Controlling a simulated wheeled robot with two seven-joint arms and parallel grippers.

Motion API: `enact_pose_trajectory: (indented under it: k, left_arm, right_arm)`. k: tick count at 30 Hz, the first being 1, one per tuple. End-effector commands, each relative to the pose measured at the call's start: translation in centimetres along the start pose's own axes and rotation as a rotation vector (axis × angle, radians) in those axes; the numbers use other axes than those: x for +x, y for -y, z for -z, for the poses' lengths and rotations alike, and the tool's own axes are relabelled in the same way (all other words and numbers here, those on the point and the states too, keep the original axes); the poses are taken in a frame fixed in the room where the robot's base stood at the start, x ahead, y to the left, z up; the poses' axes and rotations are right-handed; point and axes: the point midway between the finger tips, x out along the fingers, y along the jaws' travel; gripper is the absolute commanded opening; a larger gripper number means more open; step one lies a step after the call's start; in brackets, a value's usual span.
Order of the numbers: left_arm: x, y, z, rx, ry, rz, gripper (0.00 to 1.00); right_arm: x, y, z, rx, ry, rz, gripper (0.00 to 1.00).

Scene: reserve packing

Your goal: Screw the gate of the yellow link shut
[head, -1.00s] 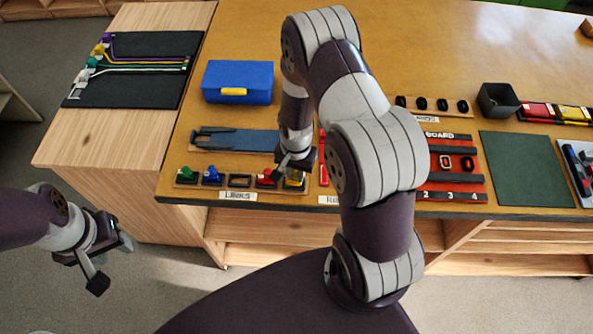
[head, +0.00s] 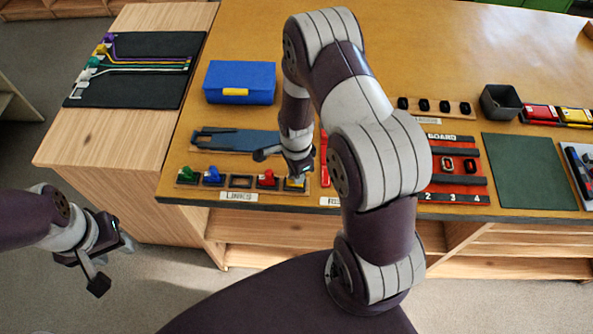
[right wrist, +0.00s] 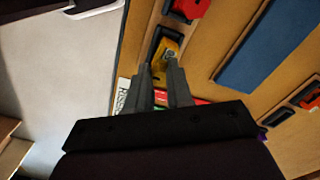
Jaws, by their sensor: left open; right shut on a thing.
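The yellow link (right wrist: 166,54) stands in the end slot of the links rack (head: 227,184), at the table's front edge. In the right wrist view it shows just beyond and between my fingertips. My right gripper (right wrist: 162,72) is shut on a part of the yellow link; it also shows in the head view (head: 298,177), pointing down over that slot. The fingers hide the gripped part, so I cannot tell how the gate stands. My left gripper (head: 108,265) is open and empty, low at the left over the floor, away from the table.
The red link (head: 267,178) stands close beside, then an empty slot, then the blue (head: 212,175) and green (head: 187,174) links. A blue fixture (head: 235,139) lies behind the rack, and a blue box (head: 240,82) farther back. A red board (head: 455,180) lies to the right.

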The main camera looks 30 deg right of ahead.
Motion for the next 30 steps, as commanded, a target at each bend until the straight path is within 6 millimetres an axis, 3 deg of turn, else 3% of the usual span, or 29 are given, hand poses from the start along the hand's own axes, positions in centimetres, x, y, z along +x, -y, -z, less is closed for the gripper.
enact_pose_trajectory:
  k: [20, 21, 23, 30]
  left_arm:
    - [0.03, 0.0, -0.01, 0.0, 0.0, 0.0, 0.43]
    - [0.03, 0.0, -0.01, 0.0, 0.0, 0.0, 0.43]
    - [0.04, 0.0, -0.01, 0.0, 0.0, 0.0, 0.43]
    - [0.04, 0.0, -0.01, 0.0, 0.0, 0.0, 0.43]
  right_arm:
    - [-0.02, 0.07, 0.0, 0.059, 0.0, 0.001, 0.0]
    - [-0.02, 0.07, 0.0, 0.059, 0.0, 0.001, 0.27]
    - [-0.02, 0.06, 0.01, 0.059, 0.0, 0.001, 0.47]
    - [-0.01, 0.04, 0.0, 0.058, 0.0, 0.0, 0.47]
